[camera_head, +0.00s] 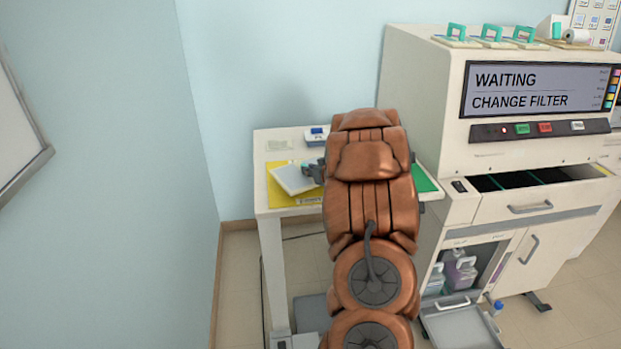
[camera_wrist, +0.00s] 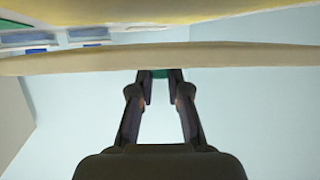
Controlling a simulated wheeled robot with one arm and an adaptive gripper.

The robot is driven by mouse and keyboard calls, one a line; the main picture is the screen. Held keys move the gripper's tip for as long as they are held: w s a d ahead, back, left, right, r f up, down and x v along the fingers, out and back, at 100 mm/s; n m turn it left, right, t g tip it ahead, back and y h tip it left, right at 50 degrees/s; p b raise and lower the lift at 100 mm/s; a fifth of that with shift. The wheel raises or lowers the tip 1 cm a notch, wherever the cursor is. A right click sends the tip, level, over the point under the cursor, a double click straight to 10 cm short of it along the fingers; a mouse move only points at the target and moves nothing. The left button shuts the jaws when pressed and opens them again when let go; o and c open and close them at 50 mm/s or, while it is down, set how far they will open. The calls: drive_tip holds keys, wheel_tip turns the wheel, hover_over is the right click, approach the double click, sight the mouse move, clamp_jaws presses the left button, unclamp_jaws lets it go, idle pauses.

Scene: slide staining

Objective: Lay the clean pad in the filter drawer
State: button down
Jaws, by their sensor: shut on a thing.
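A white square pad (camera_head: 296,179) is at the left of my arm, over a yellow mat on the side table. My gripper (camera_head: 315,173) is at the pad's right edge and shut on it; my arm hides part of this spot. In the wrist view my gripper's fingers (camera_wrist: 160,76) draw together at a pale band that crosses the picture, with a bit of green between the tips. A shallow grey drawer (camera_head: 462,328) stands pulled out at the bottom of the white machine (camera_head: 425,90); no label on it is legible. The machine's screen (camera_head: 538,90) reads "WAITING" and "CHANGE FILTER".
The yellow mat (camera_head: 310,200) lies on the white side table (camera_head: 262,150), with a blue and white box (camera_head: 317,135) behind. A green mat (camera_head: 424,181) lies at right. An upper drawer (camera_head: 515,207) with dark compartments is open. Bottles (camera_head: 460,272) stand in the cabinet above the grey drawer.

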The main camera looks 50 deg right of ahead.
sight(311, 179)
drive_tip(key=shift+w+f, duration=0.1)
drive_tip(key=shift+f, duration=1.65)
drive_tip(key=shift+f, duration=0.2)
drive_tip(key=c, duration=1.1)
unclamp_jaws()
drive_tip(key=shift+c, duration=0.2)
drive_tip(key=shift+r, duration=0.2)
drive_tip(key=v, duration=1.2)
drive_tip(key=shift+b, duration=0.3)
